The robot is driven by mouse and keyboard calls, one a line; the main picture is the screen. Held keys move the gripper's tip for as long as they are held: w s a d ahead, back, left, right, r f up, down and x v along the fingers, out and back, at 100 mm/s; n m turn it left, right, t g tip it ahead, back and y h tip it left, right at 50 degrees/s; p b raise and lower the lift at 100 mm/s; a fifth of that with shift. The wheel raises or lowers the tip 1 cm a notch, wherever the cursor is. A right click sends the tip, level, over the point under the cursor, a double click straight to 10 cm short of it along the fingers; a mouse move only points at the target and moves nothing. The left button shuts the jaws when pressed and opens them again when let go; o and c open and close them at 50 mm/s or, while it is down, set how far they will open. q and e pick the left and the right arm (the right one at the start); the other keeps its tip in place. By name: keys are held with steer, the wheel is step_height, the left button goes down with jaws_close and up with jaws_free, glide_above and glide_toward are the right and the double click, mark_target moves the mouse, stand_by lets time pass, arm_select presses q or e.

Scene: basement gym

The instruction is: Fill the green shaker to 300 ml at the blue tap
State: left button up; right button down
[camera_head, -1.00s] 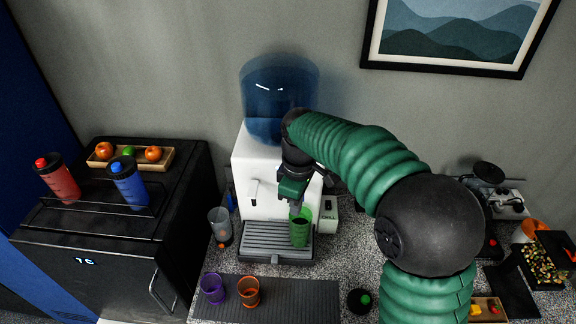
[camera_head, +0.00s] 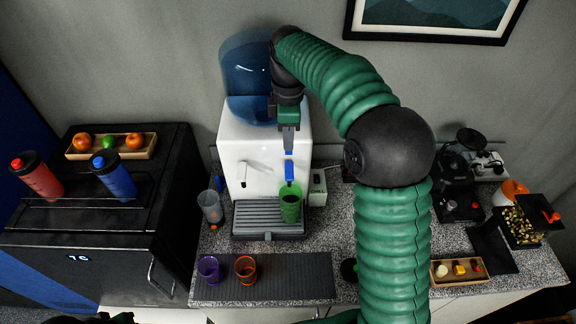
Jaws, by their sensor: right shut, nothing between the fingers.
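The green shaker (camera_head: 290,207) stands upright and open on the right part of the dispenser's drip tray (camera_head: 268,236). The blue tap (camera_head: 289,172) is on the white water dispenser (camera_head: 233,150), directly above the shaker. My right gripper (camera_head: 289,152) is shut and empty, pointing down at the top of the blue tap; I cannot tell if it touches. The water level and any ml marks in the shaker are too small to read, and I see no clear stream. My left gripper is not in view.
A white tap (camera_head: 242,172) is left of the blue one. A clear shaker (camera_head: 210,207) stands left of the dispenser. Purple (camera_head: 209,268) and orange (camera_head: 246,268) cups stand on a dark mat (camera_head: 295,277). My right arm covers the counter's middle. Red and blue bottles stand far left.

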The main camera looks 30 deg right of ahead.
mark_target(289, 175)
step_height(289, 175, down, 10)
steer(key=shift+s+d+f+p, duration=0.1)
steer(key=shift+s+p, duration=0.05)
steer(key=shift+p, duration=1.05)
steer(key=shift+f, duration=0.1)
steer(key=shift+s, duration=0.1)
steer(key=f+b, duration=0.1)
steer(key=b, duration=0.1)
steer(key=shift+f+t+b, duration=0.2)
steer(key=shift+t+b, duration=0.1)
steer(key=shift+r, duration=0.25)
steer(key=shift+s, duration=0.1)
steer(key=shift+r+p, duration=0.1)
steer(key=shift+p, duration=0.2)
